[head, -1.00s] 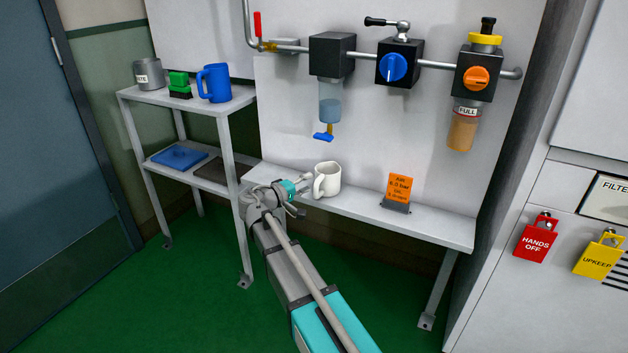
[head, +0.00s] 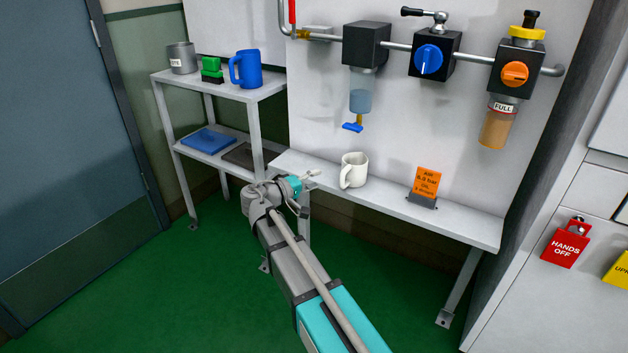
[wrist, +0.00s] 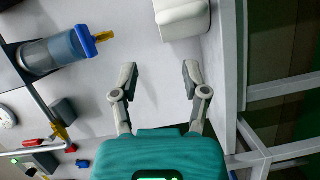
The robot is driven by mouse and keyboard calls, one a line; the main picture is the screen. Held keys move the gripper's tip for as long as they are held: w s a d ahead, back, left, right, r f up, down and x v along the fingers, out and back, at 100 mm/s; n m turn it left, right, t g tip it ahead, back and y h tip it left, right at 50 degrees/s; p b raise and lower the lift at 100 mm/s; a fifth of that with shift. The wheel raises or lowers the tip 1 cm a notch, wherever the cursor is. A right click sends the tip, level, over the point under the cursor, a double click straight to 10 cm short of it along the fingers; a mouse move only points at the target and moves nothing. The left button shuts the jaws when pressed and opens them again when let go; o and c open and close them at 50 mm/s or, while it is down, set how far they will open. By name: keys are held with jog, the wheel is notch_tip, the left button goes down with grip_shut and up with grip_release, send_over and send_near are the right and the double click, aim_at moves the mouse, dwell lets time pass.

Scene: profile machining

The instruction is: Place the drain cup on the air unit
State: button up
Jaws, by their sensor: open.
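The air unit is a row of dark blocks on a wall pipe: a filter block (head: 366,44) with a clear bowl (head: 360,95) and blue drain valve (head: 352,127), a blue-knobbed regulator (head: 429,58) and an orange-knobbed block (head: 515,74). A white mug (head: 355,169) stands upright on the bench (head: 460,225) below the bowl, slightly right of it. A grey can (head: 181,58) with a partly readable label stands on the left rack. I cannot tell which vessel is the drain cup. My gripper (head: 308,192) is open and empty, left of the mug; the wrist view shows the mug (wrist: 182,18) beyond the fingertips.
The left rack (head: 222,93) also bears a green block (head: 211,68), a blue mug (head: 246,70) and, lower, a blue item (head: 208,142). An orange sign (head: 427,185) stands on the bench right of the white mug. A cabinet with a red tag (head: 566,245) is at right.

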jog(key=s+d+f+m+g+y, duration=0.2)
jog(key=s+d+f+g+y, duration=0.35)
jog(key=s+d+f, duration=0.55)
jog(key=s+f+m+g+y, duration=0.2)
jog(key=s+f+g+y, duration=0.2)
jog(key=s+y, duration=0.5)
notch_tip(320, 180, down, 2)
jog(key=shift+s+d+f, duration=0.15)
jog(key=shift+s+d, duration=0.25)
jog(key=shift+s, duration=0.75)
